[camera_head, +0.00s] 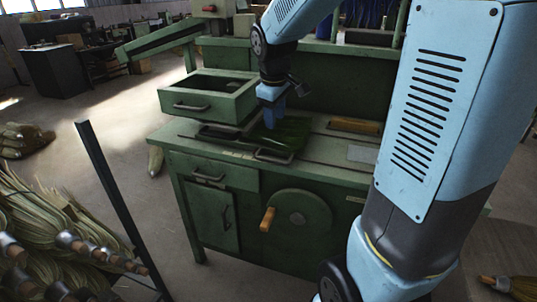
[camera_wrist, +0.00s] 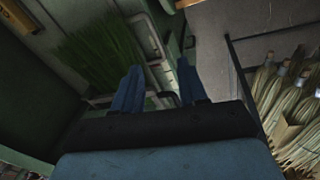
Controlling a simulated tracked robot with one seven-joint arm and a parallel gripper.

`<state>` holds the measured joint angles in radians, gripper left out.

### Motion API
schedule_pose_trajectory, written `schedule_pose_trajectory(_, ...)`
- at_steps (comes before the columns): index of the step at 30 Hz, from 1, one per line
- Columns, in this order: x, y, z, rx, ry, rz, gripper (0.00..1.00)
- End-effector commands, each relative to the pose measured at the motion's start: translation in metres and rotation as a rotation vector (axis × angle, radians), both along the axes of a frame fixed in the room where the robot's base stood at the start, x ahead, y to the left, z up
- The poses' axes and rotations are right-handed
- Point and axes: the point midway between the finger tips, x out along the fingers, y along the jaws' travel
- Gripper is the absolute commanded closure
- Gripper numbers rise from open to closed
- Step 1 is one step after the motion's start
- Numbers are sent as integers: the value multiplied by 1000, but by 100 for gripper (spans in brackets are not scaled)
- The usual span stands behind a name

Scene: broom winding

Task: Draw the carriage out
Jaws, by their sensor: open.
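The carriage (camera_head: 285,137) is a low tray with dark green content on the green bench top, with a metal handle (camera_head: 273,157) at its front edge. My gripper (camera_head: 270,122) is open and points down above the carriage, behind its handle. In the wrist view my gripper's two fingers (camera_wrist: 158,80) are apart with nothing between them. The carriage's green strands (camera_wrist: 98,58) show left of the fingers, and a pale handle (camera_wrist: 151,38) shows beyond them. Whether the fingertips touch the carriage I cannot tell.
An open drawer box (camera_head: 205,98) stands left of my gripper on the bench. A crank wheel (camera_head: 298,218) with a wooden knob (camera_head: 267,219) is on the bench front. Broom bundles (camera_head: 60,225) lie at the left behind a dark post (camera_head: 115,195). Floor shows left of the bench.

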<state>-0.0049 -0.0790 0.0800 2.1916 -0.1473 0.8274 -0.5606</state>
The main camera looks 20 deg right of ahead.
Motion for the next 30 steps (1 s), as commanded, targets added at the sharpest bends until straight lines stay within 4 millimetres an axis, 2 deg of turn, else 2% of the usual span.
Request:
schedule_pose_trajectory(3,25,3,-21,-23,42,82,58)
schedule_pose_trajectory(9,47,6,-42,-44,79,168,58)
schedule_pose_trajectory(17,54,6,-60,-49,89,189,58)
schedule_pose_trajectory(30,64,-3,-133,-47,91,187,58)
